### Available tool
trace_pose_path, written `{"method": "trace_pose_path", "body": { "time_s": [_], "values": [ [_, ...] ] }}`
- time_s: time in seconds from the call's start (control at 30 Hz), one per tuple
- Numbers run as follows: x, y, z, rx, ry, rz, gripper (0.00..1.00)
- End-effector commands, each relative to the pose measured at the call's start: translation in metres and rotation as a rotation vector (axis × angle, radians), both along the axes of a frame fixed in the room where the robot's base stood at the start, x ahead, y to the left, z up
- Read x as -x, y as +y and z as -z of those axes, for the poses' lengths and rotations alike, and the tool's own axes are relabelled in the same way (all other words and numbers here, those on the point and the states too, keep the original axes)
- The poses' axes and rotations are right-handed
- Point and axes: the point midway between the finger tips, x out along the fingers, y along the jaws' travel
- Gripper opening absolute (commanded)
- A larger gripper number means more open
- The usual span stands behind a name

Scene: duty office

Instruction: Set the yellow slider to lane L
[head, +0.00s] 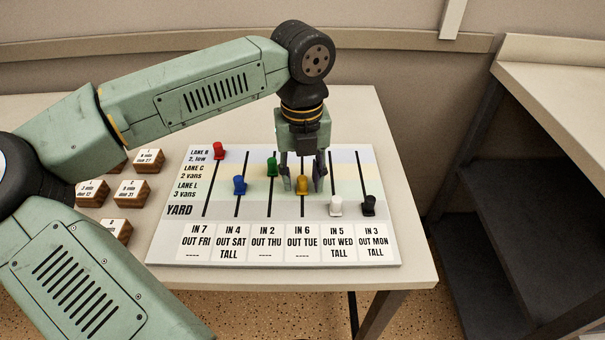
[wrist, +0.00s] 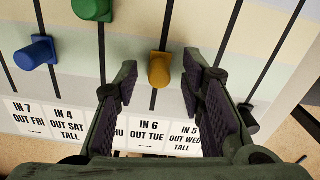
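The board (head: 165,245) on the table has several vertical slots crossing bands labelled lane B, lane C, lane L and YARD from back to front. The yellow slider (head: 302,185) is on the IN 6 slot, with its knob appearing level with the lane L band. My gripper (head: 303,182) is low over the board, pointing down, with one finger on each side of the yellow knob. In the wrist view, the yellow slider (wrist: 160,70) stands between the open fingertips (wrist: 160,78), with a visible gap on both sides.
The green slider (head: 271,167) and blue slider (head: 239,185) stand left of the yellow one. The red slider (head: 218,150) is at lane B. The white slider (head: 336,206) and black slider (head: 369,206) are at YARD. Labelled wooden blocks (head: 132,192) lie left of the board.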

Motion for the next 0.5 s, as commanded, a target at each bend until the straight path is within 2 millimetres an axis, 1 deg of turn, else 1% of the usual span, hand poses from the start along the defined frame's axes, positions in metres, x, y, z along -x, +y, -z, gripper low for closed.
{"method": "trace_pose_path", "body": {
  "time_s": [0.17,0.27,0.37,0.5],
  "values": [
    [0.0,0.0,-0.001,-0.001,0.0,-0.001,0.36],
    [0.0,0.0,-0.009,-0.001,-0.002,-0.001,0.36],
    [-0.001,0.0,-0.025,-0.001,-0.003,-0.002,0.36],
    [-0.001,0.0,-0.056,-0.002,-0.005,-0.002,0.36]
  ]
}}
